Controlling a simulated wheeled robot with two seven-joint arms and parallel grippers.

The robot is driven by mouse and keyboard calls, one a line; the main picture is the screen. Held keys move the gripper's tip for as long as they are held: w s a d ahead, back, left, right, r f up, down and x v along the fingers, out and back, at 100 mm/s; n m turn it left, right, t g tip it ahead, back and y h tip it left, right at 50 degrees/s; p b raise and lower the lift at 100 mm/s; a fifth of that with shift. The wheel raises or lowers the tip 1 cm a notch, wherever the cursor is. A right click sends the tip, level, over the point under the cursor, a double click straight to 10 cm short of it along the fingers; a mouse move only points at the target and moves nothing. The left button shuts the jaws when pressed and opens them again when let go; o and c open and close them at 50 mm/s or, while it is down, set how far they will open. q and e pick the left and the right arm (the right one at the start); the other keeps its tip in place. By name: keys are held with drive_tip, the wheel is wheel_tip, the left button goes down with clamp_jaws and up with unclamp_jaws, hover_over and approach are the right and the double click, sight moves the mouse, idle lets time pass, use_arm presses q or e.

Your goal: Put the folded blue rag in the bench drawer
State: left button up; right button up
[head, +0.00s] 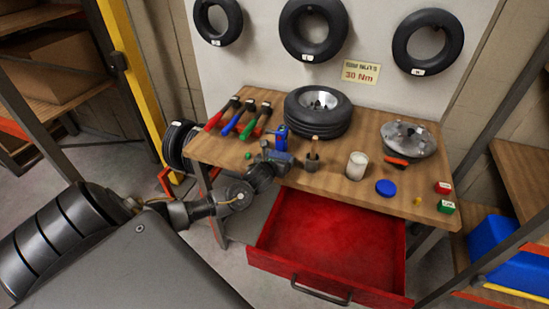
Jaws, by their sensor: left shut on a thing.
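The red bench drawer (335,240) is pulled open below the bench top, and its visible floor is bare. My left arm comes in from the left, and its gripper (277,160) is over the bench's front edge, behind and left of the drawer. It is shut on a small dark-blue bundle, which looks like the folded blue rag (273,155). The fingers and wrist hide part of the bundle, so its shape is hard to make out. My right gripper is out of view.
Colored-handled tools lie at left. Space above the drawer is clear.

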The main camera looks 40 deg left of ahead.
use_arm(q)
drive_tip(key=shift+r, duration=0.15)
drive_tip(key=shift+r, duration=0.25)
drive_tip(key=r, duration=0.3)
drive_tip(key=shift+s+d+b, duration=0.25)
drive_tip(key=shift+b, duration=0.05)
drive_tip(key=s+d+r+b, duration=0.1)
drive_tip(key=s+d+r, duration=0.4)
drive_tip(key=s+r, duration=0.1)
drive_tip(key=shift+r, duration=0.75)
drive_tip(key=r, duration=0.1)
drive_tip(key=a+r+p, duration=0.1)
drive_tip(key=shift+a+r+n, duration=0.1)
drive_tip(key=shift+r+n, duration=0.3)
drive_tip(key=shift+c, duration=0.2)
drive_tip(key=shift+o, duration=0.2)
drive_tip(key=s+d+f+p, duration=0.1)
drive_tip(key=s+p, duration=0.1)
drive_tip(key=p, duration=0.2)
drive_tip(key=shift+d+f+m, duration=0.35)
drive_tip(key=shift+f+m, duration=0.05)
drive_tip(key=shift+s+d+r+p, duration=0.15)
drive_tip(key=shift+s+d+p, duration=0.45)
drive_tip(key=shift+p, duration=0.75)
drive_tip(key=shift+s+d+r+p, duration=0.1)
drive_tip(key=shift+s+d+p, duration=0.3)
drive_tip(key=shift+s+p, duration=0.65)
